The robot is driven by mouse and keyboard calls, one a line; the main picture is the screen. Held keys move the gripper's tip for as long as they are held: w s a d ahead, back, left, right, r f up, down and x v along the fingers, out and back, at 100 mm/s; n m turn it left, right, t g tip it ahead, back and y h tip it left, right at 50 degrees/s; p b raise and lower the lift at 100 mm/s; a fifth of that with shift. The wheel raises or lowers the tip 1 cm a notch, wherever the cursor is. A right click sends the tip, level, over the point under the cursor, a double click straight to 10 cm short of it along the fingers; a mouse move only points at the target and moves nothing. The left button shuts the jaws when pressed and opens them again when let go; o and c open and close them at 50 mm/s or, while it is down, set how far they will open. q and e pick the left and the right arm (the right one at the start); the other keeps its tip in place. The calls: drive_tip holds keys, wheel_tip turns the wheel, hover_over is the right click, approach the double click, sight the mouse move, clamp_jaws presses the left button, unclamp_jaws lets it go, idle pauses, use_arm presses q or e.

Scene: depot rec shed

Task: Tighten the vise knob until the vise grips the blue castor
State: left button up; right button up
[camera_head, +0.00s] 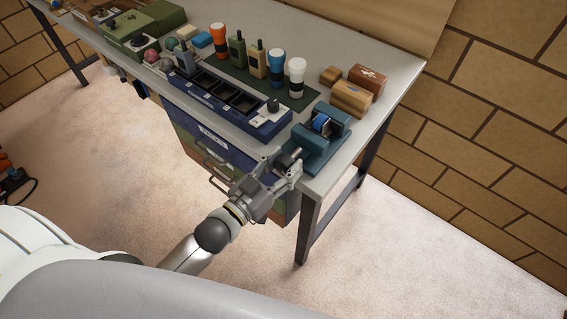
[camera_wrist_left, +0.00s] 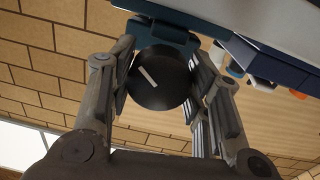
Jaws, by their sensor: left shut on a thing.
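The teal vise (camera_head: 318,148) stands at the near right corner of the bench. The blue castor (camera_head: 321,123) sits between its jaws; whether both jaws touch it I cannot tell. The dark round vise knob (camera_head: 289,160) faces the front of the bench. My left gripper (camera_head: 284,163) is shut on the knob, one finger on each side. In the left wrist view the knob (camera_wrist_left: 160,82) shows a white line tilted to the upper left, with the gripper fingers (camera_wrist_left: 163,88) around it and part of the vise (camera_wrist_left: 163,33) behind. My right gripper is not in view.
A blue compartment tray (camera_head: 268,134) lies left of the vise on the bench (camera_head: 393,75). Wooden blocks (camera_head: 352,97) lie behind the vise. Radios and torches (camera_head: 276,64) stand on a green mat. Drawers (camera_head: 212,148) hang under the bench.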

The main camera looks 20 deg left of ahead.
use_arm(q)
drive_tip(key=o, duration=1)
drive_tip(key=shift+r, duration=0.1)
drive_tip(key=shift+s, duration=0.15)
drive_tip(key=shift+s+a, duration=0.15)
drive_tip(key=shift+s, duration=0.1)
drive_tip(key=v, duration=1.1)
drive_tip(key=shift+s, duration=0.1)
